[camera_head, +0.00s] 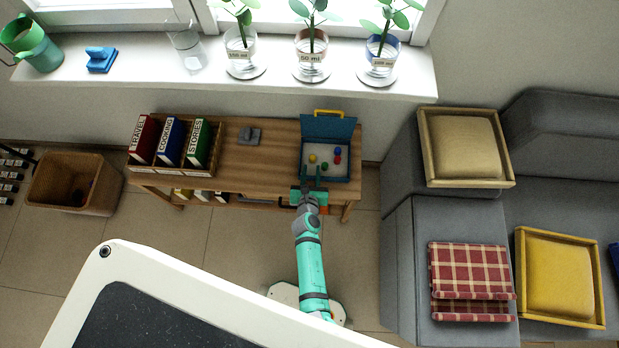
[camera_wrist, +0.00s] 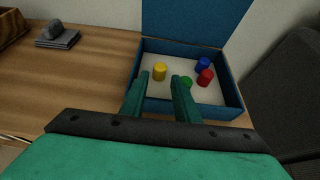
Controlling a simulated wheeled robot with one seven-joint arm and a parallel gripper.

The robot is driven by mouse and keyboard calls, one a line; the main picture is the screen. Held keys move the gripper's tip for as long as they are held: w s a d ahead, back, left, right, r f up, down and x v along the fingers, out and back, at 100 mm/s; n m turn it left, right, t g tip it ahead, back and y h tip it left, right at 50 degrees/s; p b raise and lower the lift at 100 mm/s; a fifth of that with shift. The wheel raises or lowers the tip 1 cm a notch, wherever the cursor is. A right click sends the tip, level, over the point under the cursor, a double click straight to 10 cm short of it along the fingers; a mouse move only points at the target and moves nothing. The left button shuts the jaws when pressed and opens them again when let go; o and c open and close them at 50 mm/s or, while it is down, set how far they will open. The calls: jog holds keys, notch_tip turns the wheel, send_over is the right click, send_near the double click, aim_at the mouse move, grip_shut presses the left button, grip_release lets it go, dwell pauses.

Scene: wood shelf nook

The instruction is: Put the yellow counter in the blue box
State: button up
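The yellow counter (camera_wrist: 160,72) is a small cylinder inside the open blue box (camera_wrist: 238,98), toward its left side. It also shows in the head view (camera_head: 312,158). The blue box stands on the right end of the wooden bench (camera_head: 250,165), with its lid (camera_head: 328,127) raised at the back. My gripper (camera_wrist: 160,77) is open with nothing between its fingers. Its fingertips are over the front part of the box, just in front of the yellow counter. Whether they touch anything cannot be told.
A blue counter (camera_wrist: 203,65), a red counter (camera_wrist: 206,77) and a partly hidden green counter (camera_wrist: 187,82) are also in the box. A grey object (camera_head: 249,135) and a binder rack (camera_head: 170,170) stand left on the bench. The bench between them is mostly clear.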

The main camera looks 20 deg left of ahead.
jog(key=v, duration=0.6)
jog(key=s+d+r+m, duration=0.5)
jog(key=s+m, duration=0.2)
jog(key=m, duration=0.2)
jog(key=s+d+r+m, duration=0.5)
jog(key=s+m, duration=0.3)
jog(key=m, duration=0.1)
jog(key=s+d+r+m+t+h, duration=0.1)
jog(key=s+r+m, duration=0.3)
jog(key=r+m, duration=0.6)
jog(key=s+d+r+m+t+h, duration=0.2)
jog(key=s+r+m, duration=0.3)
jog(key=r+m, duration=0.4)
jog(key=shift+s+d+r+m+h, duration=0.2)
jog(key=shift+s+r+m+h, duration=0.15)
jog(key=shift+m, duration=0.75)
